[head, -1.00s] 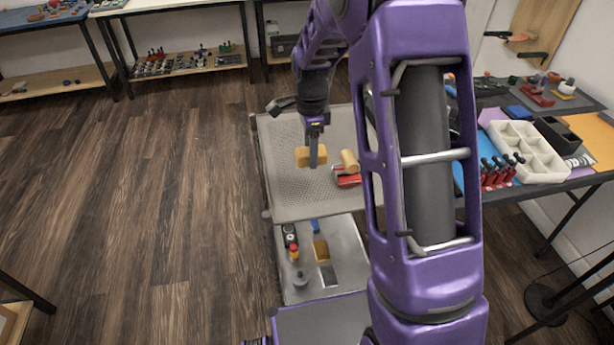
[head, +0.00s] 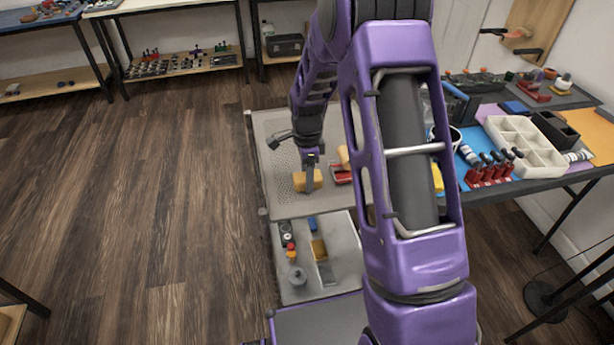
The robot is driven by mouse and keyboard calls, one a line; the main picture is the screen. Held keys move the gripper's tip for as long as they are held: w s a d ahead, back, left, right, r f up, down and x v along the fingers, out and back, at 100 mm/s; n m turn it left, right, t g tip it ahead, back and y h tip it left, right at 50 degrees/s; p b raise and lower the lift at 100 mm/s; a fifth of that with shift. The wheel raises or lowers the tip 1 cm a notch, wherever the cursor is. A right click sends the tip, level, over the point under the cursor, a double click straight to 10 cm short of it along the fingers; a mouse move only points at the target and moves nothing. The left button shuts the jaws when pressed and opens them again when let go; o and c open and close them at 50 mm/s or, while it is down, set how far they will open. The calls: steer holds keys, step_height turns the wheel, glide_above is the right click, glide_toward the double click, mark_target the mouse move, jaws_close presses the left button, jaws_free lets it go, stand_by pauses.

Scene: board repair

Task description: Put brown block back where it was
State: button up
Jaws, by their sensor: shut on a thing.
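A brown-yellow block (head: 301,181) is held between the fingers of my gripper (head: 310,184), which is shut on it. The block is over the left part of the grey perforated top tray (head: 277,124) of the cart, low over its surface. I cannot tell whether it touches the tray. One dark finger stands in front of the block and hides its middle. Another brown-yellow block (head: 319,249) lies on the cart's lower shelf (head: 342,238).
A red item (head: 341,177) and a tan cylinder (head: 343,155) lie on the tray right of the held block, partly behind my arm. A workbench at right holds a white divided box (head: 527,148) and red clamps (head: 488,176). The tray's front left is clear.

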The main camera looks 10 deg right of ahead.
steer(key=shift+f, duration=0.15)
steer(key=o, duration=1.3)
step_height(320, 180, up, 12)
steer(key=shift+r+p, duration=0.15)
steer(key=shift+p, duration=0.8)
